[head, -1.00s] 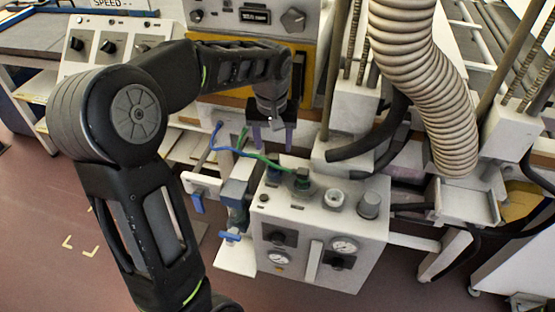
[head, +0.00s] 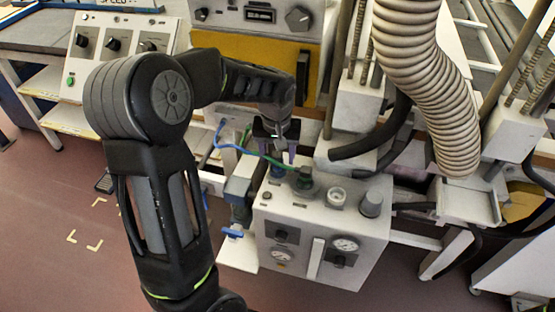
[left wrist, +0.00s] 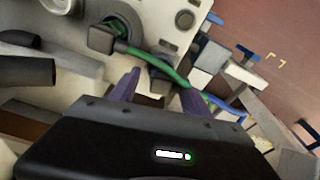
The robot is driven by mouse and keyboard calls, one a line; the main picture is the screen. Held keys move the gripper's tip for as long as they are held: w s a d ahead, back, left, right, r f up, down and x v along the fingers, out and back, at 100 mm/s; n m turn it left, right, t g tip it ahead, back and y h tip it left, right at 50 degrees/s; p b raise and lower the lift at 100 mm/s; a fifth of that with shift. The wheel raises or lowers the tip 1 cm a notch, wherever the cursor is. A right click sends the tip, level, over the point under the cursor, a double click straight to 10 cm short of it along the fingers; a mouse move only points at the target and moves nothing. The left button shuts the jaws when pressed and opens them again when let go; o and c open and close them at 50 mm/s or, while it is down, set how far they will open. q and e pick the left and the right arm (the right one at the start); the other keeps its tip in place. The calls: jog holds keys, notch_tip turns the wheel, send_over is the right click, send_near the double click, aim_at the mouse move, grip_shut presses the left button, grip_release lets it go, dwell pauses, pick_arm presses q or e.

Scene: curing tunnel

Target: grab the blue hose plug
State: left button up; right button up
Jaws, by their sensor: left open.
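The blue hose (head: 232,148) runs from the left toward the top of a light grey control box (head: 345,215). A dark plug (left wrist: 158,72) shows between my fingertips in the left wrist view, where the green hose crosses it; the blue hose (left wrist: 222,108) comes in from the right. I cannot tell for certain that this plug belongs to the blue hose. My left gripper (head: 280,157) is open, pointing down over the box's back left corner. It also shows in the left wrist view (left wrist: 160,85), with the fingers on either side of the dark plug. My right gripper is out of sight.
A green hose ends in a dark plug (head: 304,178) on the box top, close to my fingers. A pale port (head: 336,196) and a grey knob (head: 370,204) stand further right. A large ribbed duct (head: 410,60) hangs at right. A blue-handled valve (head: 232,233) juts out left.

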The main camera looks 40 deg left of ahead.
pick_arm(q)
jog(key=shift+w+a+f, duration=0.1)
jog(key=shift+f, duration=0.7)
grip_shut()
dwell(0.4)
